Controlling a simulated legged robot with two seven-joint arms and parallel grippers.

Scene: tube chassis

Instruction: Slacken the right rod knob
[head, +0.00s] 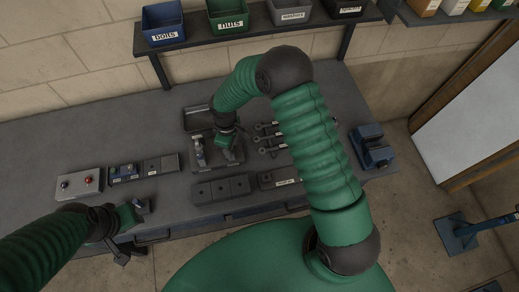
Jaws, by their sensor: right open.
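My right gripper (222,149) is over a dark grey fixture (208,163) in the middle of the bench. It points down and is open. A small upright part in blue and pale metal (199,152) stands on the fixture just left of the gripper. The right rod knob cannot be made out; the gripper and wrist hide part of the fixture, and whether the fingers touch anything is unclear. My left gripper (142,206) is low at the left, by the front edge of the bench, and its finger opening is too small to tell.
A shelf with bins (163,24) hangs behind. The back left of the bench is clear.

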